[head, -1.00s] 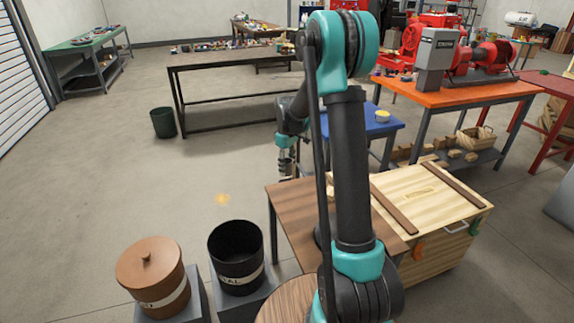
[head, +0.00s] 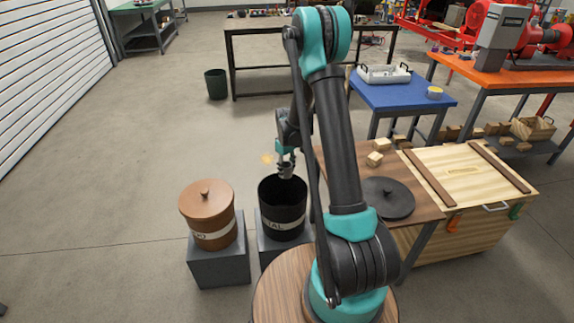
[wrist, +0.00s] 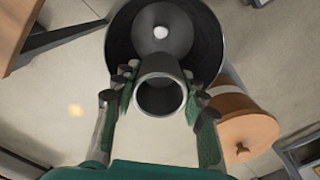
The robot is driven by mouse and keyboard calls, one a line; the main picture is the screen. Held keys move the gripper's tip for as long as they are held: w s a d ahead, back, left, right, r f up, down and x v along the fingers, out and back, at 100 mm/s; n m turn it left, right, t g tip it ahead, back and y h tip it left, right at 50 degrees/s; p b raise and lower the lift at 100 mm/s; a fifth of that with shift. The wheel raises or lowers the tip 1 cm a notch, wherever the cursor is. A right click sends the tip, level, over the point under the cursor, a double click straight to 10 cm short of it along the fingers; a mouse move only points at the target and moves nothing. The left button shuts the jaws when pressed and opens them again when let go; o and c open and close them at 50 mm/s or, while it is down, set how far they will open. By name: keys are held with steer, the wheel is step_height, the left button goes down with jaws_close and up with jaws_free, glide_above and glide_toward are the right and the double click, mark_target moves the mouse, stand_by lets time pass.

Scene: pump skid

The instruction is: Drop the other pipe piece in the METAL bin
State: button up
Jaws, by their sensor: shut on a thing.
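The METAL bin (head: 282,214) is a black, open-topped round bin with a white label band. It stands on a grey block. My gripper (wrist: 160,90) is shut on a short grey pipe piece (wrist: 160,66), whose hollow end faces the wrist camera. In the head view my gripper (head: 286,168) hangs just above the bin's mouth, at its back part. In the wrist view the bin's dark rim (wrist: 122,42) lies beyond the held pipe. A grey round shape with a pale spot (wrist: 161,31) shows inside the bin; I cannot tell what it is.
A lidded brown bin (head: 208,222) stands just left of the METAL bin. A brown table (head: 408,215) at the right holds a black round lid (head: 388,199) and small wooden blocks (head: 375,158). Open floor lies to the left.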

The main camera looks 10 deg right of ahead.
mark_target(287, 177)
steer(key=shift+f, duration=2.55)
steer(key=o, duration=1.3)
step_height(287, 177, up, 12)
